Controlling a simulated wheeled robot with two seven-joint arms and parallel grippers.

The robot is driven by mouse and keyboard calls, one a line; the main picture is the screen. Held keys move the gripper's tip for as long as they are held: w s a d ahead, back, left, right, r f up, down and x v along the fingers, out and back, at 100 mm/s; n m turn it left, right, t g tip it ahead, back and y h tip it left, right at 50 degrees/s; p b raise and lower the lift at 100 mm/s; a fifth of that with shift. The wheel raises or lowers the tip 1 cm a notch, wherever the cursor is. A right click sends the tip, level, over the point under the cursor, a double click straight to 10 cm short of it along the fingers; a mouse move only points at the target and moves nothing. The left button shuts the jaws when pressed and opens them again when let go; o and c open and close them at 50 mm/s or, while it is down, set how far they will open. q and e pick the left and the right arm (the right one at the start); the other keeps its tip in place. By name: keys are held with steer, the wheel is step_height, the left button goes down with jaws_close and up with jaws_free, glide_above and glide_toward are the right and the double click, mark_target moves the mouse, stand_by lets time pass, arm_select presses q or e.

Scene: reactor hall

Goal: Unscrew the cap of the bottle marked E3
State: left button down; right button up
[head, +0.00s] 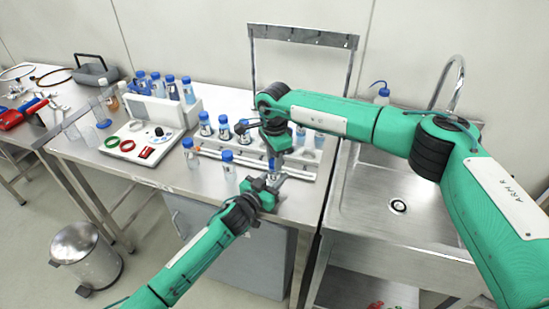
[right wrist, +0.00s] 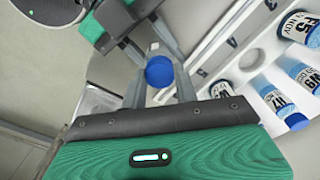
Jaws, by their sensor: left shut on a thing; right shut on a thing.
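My left gripper (head: 271,181) is shut on a small bottle (head: 274,172) above the front edge of the bench. My right gripper (head: 276,158) comes down from above and is shut on this bottle's blue cap (right wrist: 160,71), which shows between its fingers in the right wrist view. The bottle looks roughly upright. Its label is hidden by the grippers, so I cannot read the mark. I cannot tell whether the cap is still joined to the bottle.
A white rack (head: 303,172) with several blue-capped bottles stands close behind the grippers. Two more capped bottles (head: 228,165) (head: 191,153) stand to the left.

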steer(key=n, duration=1.3)
steer(key=shift+r+n, duration=0.1)
steer(key=shift+n, duration=0.2)
steer(key=shift+r, duration=0.15)
steer(key=shift+r, duration=0.95)
steer(key=shift+r, duration=2)
arm_select(q)
steer(key=c, duration=0.9)
jaws_free()
